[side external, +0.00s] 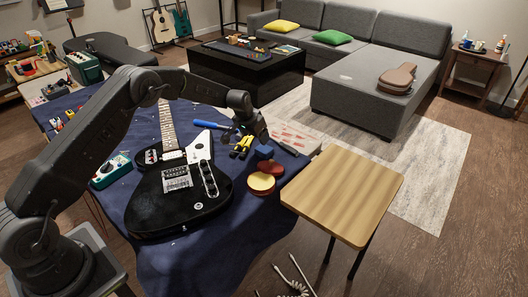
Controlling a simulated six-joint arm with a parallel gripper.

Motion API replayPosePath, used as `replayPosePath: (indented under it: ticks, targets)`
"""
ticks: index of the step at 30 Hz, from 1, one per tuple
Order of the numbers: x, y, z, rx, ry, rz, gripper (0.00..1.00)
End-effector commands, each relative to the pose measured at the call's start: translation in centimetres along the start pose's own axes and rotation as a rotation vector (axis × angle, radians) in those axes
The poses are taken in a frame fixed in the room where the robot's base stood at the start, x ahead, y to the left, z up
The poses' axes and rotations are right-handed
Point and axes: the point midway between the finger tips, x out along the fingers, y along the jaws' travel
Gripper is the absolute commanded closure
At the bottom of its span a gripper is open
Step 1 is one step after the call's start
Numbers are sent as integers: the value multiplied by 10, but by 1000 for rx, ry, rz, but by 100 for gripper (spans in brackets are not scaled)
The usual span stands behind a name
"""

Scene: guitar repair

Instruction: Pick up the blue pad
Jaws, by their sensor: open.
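The small blue pad (264,153) sits near the right edge of the cloth-covered table, right of the black guitar. It lies just behind a red pad (271,168) and appears to touch it. My gripper (263,139) is open, pointing down just above and behind the blue pad. The fingers are small and dark, and the gap between them is hard to make out. I see nothing held in them.
A yellow-topped round pad (261,182) lies in front of the red one. The black electric guitar (183,185) fills the middle of the table. Yellow-handled pliers (241,147) and a blue-handled tool (205,124) lie nearby. A wooden side table (344,195) stands at right.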

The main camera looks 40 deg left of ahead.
Motion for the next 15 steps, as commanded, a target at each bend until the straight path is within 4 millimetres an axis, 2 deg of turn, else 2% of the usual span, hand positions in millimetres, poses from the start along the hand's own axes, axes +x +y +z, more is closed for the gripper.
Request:
replayPosePath:
  ticks: [1,3,11,15]
  targets:
    - [11,0,1,1,-2,0,23]
    - [22,1,0,1,-1,0,23]
    - [40,1,0,1,0,0,23]
    - [56,3,2,1,-1,1,23]
